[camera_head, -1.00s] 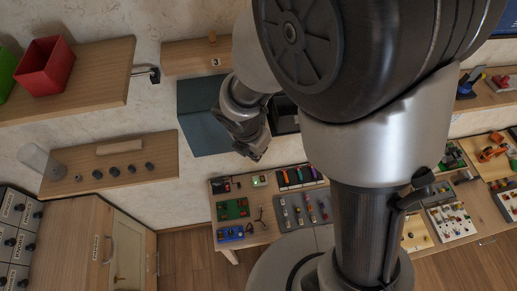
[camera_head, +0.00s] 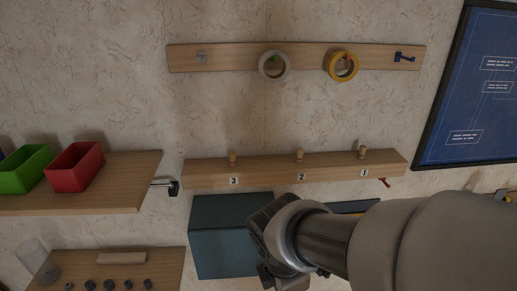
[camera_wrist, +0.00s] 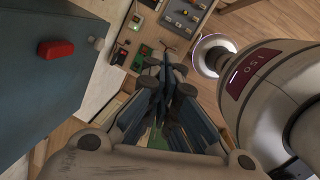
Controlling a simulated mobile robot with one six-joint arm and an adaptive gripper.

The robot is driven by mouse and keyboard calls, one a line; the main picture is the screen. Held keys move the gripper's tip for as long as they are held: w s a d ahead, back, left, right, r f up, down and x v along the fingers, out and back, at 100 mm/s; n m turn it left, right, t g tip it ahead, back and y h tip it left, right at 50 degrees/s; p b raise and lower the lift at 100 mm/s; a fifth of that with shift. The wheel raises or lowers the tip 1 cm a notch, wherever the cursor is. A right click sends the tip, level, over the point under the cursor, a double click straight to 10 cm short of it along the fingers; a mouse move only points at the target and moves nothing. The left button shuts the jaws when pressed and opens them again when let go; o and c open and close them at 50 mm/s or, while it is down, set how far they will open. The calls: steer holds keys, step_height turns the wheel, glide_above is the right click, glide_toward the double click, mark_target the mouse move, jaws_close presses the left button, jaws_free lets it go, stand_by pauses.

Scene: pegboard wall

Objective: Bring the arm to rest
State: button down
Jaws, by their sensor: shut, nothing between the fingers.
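My arm enters the head view from the lower right, and its wrist lies in front of a dark teal box (camera_head: 218,240) on the wall. The gripper end is mostly hidden behind the wrist there. In the wrist view my gripper (camera_wrist: 165,75) is shut and empty, with its dark fingers together over the workbench and floor. The teal box's face (camera_wrist: 60,90) fills the left of that view, apart from the fingers, with a red oblong piece (camera_wrist: 56,49) on it.
Above the arm is a shelf (camera_head: 265,175) with numbered pegs. A higher rail (camera_head: 225,57) carries a white tape ring (camera_head: 273,66) and a yellow one (camera_head: 341,66). Red (camera_head: 75,168) and green (camera_head: 22,170) bins stand left. A blue framed poster (camera_head: 475,90) hangs right.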

steer(key=s+d+f+m+t+b, duration=0.1)
steer(key=s+d+f+m+b, duration=0.3)
steer(key=f+m+b, duration=0.4)
steer(key=s+d+f+m+t+y+b, duration=0.1)
steer(key=s+d+f+m+b, duration=0.3)
steer(key=m+b, duration=1)
step_height(320, 180, down, 5)
steer(key=s, duration=0.3)
steer(key=shift+r+b, duration=0.2)
steer(key=shift+b, duration=0.15)
steer(key=c, duration=2.3)
jaws_free()
steer(key=shift+w, duration=0.1)
